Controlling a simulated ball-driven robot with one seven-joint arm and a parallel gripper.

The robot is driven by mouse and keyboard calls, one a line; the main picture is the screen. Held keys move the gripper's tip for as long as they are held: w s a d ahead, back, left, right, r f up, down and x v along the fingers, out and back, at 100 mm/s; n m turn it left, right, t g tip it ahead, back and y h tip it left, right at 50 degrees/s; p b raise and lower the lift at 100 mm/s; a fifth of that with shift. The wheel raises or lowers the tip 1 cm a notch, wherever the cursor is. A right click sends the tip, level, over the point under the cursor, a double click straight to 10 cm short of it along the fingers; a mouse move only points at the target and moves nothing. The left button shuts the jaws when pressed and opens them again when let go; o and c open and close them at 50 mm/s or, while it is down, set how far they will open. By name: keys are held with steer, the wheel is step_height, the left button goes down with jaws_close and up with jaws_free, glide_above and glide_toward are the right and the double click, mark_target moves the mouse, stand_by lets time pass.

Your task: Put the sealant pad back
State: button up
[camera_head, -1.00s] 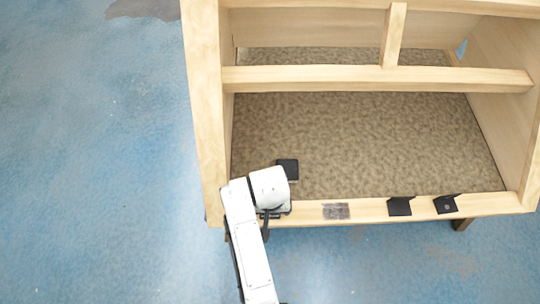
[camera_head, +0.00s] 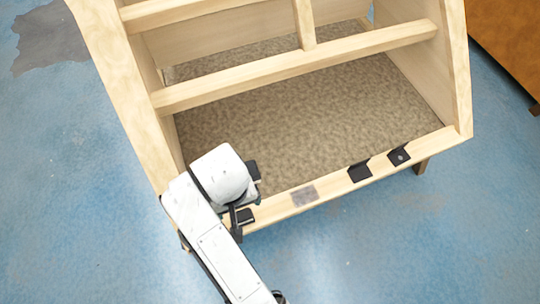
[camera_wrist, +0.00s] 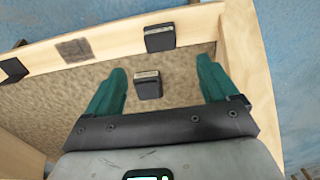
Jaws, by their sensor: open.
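A small dark block with a pale face (camera_wrist: 148,84), which looks like a sealant pad, lies on the brown textured panel inside the wooden frame. I cannot tell which block the task means. My gripper (camera_wrist: 160,65) is open, its teal fingers on either side of the panel block in the wrist picture, with nothing held. In the head view my arm hides the fingers.
A flat grey patch (camera_head: 304,195) and two black brackets (camera_head: 359,171) (camera_head: 398,155) are on the front rail. Crossbars and side posts enclose the panel. An orange-brown wooden piece (camera_head: 515,40) stands at the far right. The blue floor in front is clear.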

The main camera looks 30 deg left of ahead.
steer(key=w+d+f+m, duration=0.2)
steer(key=d+m, duration=0.1)
steer(key=d, duration=0.9)
steer(key=w+d+f+m, duration=0.2)
steer(key=d, duration=1.1)
steer(key=s+d+r+m, duration=0.1)
steer(key=s+d+m, duration=0.1)
steer(key=s+d, duration=0.3)
steer(key=s+d+r+m+t, duration=0.1)
steer(key=s+d+m, duration=0.2)
steer(key=d, duration=1.1)
steer(key=shift+s, duration=1.1)
